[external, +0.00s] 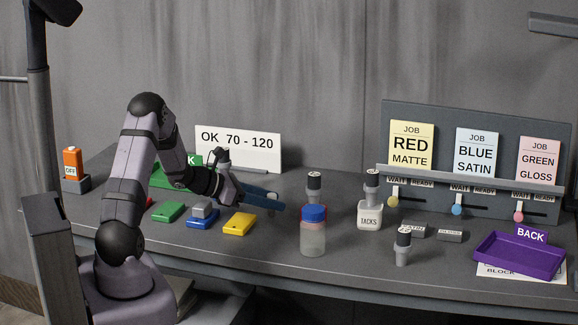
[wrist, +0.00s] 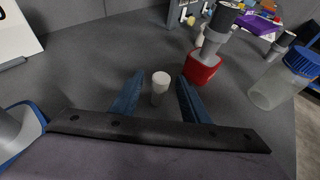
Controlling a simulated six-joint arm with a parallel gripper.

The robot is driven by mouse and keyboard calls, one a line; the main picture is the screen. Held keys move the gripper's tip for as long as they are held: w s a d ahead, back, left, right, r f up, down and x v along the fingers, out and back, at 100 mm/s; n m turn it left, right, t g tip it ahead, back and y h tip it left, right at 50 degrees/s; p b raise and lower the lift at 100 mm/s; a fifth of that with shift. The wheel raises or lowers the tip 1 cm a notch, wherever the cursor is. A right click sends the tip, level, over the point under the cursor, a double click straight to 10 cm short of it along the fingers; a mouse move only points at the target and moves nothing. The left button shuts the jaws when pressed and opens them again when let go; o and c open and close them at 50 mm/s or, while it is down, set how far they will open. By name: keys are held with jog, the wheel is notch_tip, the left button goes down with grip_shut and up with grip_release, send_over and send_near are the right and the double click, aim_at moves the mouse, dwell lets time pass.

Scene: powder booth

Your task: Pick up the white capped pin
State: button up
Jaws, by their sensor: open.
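The white capped pin (wrist: 161,80) stands upright on the grey table in the wrist view, with a pale rounded cap on top. My gripper (wrist: 159,92) is open, with one blue finger on each side of the pin and visible gaps to it. In the external view my gripper (external: 265,198) is low over the table behind the yellow block, its fingers pointing right. The pin cannot be made out there.
A red holder (wrist: 203,68) with a grey-and-black tool stands close right of my fingers. A blue-lidded jar (external: 313,235) stands in front of it. The TACKS pot (external: 370,215) is farther right. Green, blue and yellow (external: 239,223) blocks lie near my arm.

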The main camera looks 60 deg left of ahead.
aim_at(285, 213)
jog(key=shift+p+x, duration=0.7)
jog(key=shift+x, duration=1.55)
jog(key=shift+c, duration=0.4)
grip_shut()
jog(key=shift+r, duration=0.1)
notch_tip(285, 213, up, 10)
jog(key=b, duration=0.1)
